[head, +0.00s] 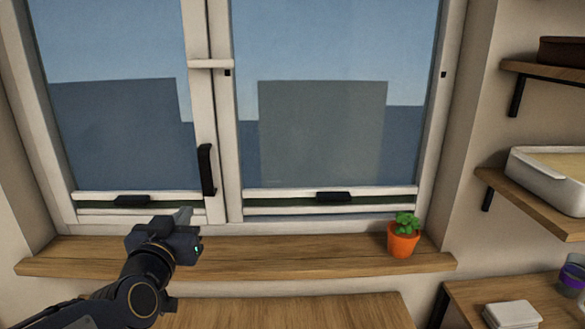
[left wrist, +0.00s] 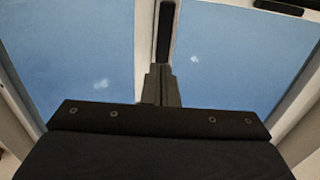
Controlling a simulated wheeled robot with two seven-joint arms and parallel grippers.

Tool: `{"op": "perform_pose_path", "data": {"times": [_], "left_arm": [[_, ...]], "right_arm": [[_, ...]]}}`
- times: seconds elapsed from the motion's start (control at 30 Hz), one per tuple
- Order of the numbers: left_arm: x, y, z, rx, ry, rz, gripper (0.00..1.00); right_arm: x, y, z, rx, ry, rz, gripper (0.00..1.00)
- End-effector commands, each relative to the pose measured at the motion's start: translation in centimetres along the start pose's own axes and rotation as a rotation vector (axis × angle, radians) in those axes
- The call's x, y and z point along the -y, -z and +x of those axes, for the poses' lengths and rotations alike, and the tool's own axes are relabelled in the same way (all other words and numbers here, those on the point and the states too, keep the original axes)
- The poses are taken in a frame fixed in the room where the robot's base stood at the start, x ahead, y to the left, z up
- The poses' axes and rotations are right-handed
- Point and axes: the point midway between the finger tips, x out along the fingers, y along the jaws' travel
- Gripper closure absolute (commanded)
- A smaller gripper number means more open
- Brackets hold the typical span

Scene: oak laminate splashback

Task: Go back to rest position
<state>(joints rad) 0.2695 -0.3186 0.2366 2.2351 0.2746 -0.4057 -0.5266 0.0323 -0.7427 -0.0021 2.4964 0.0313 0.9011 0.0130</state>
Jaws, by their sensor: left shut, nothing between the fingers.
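My left gripper (head: 184,214) is raised in front of the lower left part of the window, just above the wooden sill (head: 320,257). It is shut and empty. In the left wrist view its closed fingers (left wrist: 160,78) point toward the window, with a black handle (left wrist: 165,30) beyond them. In the head view the black window handle (head: 206,170) stands upright on the middle frame, up and to the right of the gripper, apart from it. The window looks closed. My right gripper is not in view.
An orange pot with a green plant (head: 403,238) stands at the right end of the sill. Wall shelves at right hold a white tray (head: 550,181) and a dark brown container (head: 562,51). A wooden surface (head: 290,311) lies below the sill. A white box (head: 512,315) is at lower right.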

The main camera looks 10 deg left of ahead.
Motion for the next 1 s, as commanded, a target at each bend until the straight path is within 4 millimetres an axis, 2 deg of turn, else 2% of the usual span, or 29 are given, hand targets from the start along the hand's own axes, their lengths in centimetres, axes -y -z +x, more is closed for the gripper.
{"op": "perform_pose_path", "data": {"times": [0.07, 0.17, 0.27, 0.4, 0.5, 0.6, 0.73, 1.0], "left_arm": [[-0.5, -0.6, -0.6, 0.038, -0.028, -0.012, 1.0], [-2.0, -2.7, -2.6, 0.161, -0.105, -0.052, 1.0], [-3.7, -6.2, -6.3, 0.359, -0.196, -0.111, 1.0], [-5.3, -11.4, -12.8, 0.671, -0.279, -0.198, 1.0], [-5.7, -14.4, -17.3, 0.865, -0.301, -0.245, 1.0], [-5.8, -16.2, -20.6, 1.002, -0.305, -0.273, 1.0], [-5.8, -17.4, -22.7, 1.089, -0.301, -0.288, 1.0], [-5.8, -17.5, -22.9, 1.102, -0.301, -0.289, 1.0]], "right_arm": [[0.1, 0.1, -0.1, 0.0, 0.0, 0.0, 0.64], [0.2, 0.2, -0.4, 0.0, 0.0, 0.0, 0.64], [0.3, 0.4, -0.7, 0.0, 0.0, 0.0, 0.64], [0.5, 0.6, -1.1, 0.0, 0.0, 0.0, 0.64], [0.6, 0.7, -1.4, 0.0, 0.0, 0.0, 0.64], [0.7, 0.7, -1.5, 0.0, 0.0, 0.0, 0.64], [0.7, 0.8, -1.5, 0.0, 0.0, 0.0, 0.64], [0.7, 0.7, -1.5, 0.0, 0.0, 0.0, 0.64]]}}
